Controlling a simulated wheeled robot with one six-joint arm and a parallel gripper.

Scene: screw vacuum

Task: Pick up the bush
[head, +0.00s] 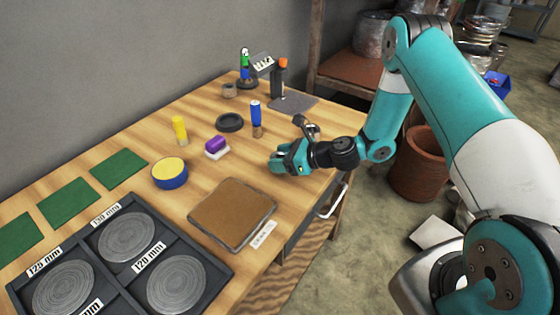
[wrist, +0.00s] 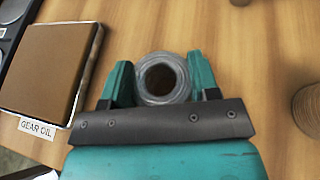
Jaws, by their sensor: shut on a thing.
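The bush (wrist: 164,99) is a grey metal ring with a dark round hole, seen from its end in the wrist view. It sits between the two teal fingers of my gripper (wrist: 161,80), which is shut on it. In the head view my gripper (head: 279,161) is low over the right part of the wooden table (head: 188,110). The bush is not clearly visible there, as the fingers hide it. I cannot tell whether it still touches the table.
A brown tray labelled GEAR OIL (head: 232,213) lies left of my gripper. A dark compartment tray (head: 98,264) with metal discs is at the front left. A blue-and-yellow tin (head: 170,173), a purple-and-white block (head: 216,147) and a black ring (head: 230,122) stand further back.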

